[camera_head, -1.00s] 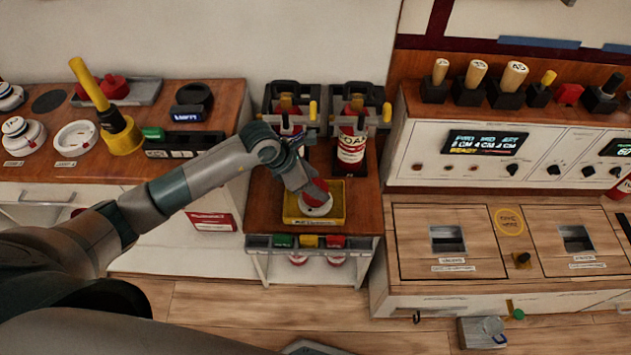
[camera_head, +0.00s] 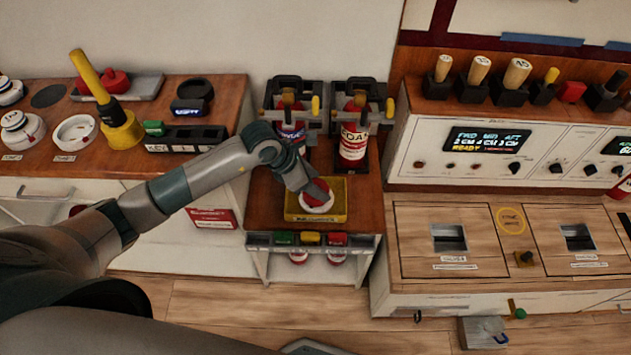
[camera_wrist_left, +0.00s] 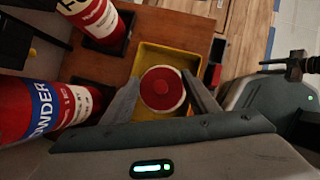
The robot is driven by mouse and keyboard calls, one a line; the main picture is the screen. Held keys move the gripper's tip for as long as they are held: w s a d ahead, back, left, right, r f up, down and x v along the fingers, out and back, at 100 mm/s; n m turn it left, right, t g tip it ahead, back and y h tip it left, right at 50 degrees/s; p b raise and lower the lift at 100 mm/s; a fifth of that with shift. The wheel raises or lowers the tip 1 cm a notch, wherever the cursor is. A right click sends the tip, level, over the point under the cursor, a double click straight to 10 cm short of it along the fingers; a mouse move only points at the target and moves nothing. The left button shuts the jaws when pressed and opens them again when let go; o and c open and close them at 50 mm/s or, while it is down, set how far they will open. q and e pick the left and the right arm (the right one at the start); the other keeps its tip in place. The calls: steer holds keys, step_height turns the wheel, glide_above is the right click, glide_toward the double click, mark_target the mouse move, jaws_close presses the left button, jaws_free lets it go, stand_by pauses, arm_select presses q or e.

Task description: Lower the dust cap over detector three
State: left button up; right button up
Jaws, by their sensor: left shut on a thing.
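My left gripper (camera_head: 318,186) reaches down over a yellow tray (camera_head: 292,217) on the middle wooden stand. It is shut on a red round cap (camera_head: 317,193), which also shows between the two grey fingers in the left wrist view (camera_wrist_left: 161,88). A white rim shows around and below the red; I cannot tell whether it belongs to the cap or to a part beneath. On the left bench, white detectors stand, including one (camera_head: 20,130) and an open white ring (camera_head: 75,132). Their label numbers are too small to read. My right gripper is not in view.
Two red extinguishers, one marked foam (camera_head: 353,142), stand behind the tray in black brackets. A yellow-handled tool (camera_head: 120,130) stands on the left bench near a grey tray with red caps (camera_head: 116,81). A control console (camera_head: 487,140) is at right.

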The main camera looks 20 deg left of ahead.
arm_select(q)
steer(key=shift+s+a+f, duration=0.1)
steer(key=shift+s+f, duration=0.05)
steer(key=shift+f, duration=0.4)
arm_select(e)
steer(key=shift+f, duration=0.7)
arm_select(q)
steer(key=o, duration=1.1)
steer(key=shift+w+d+f, duration=0.1)
steer(key=shift+w+d, duration=0.1)
steer(key=shift+w, duration=0.15)
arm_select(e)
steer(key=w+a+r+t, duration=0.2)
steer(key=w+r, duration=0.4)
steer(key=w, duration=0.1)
arm_select(q)
steer(key=b+v, duration=0.2)
steer(key=v, duration=1.6)
steer(key=shift+s+r+b, duration=0.15)
steer(key=shift+r+b, duration=0.2)
steer(key=shift+b, duration=0.05)
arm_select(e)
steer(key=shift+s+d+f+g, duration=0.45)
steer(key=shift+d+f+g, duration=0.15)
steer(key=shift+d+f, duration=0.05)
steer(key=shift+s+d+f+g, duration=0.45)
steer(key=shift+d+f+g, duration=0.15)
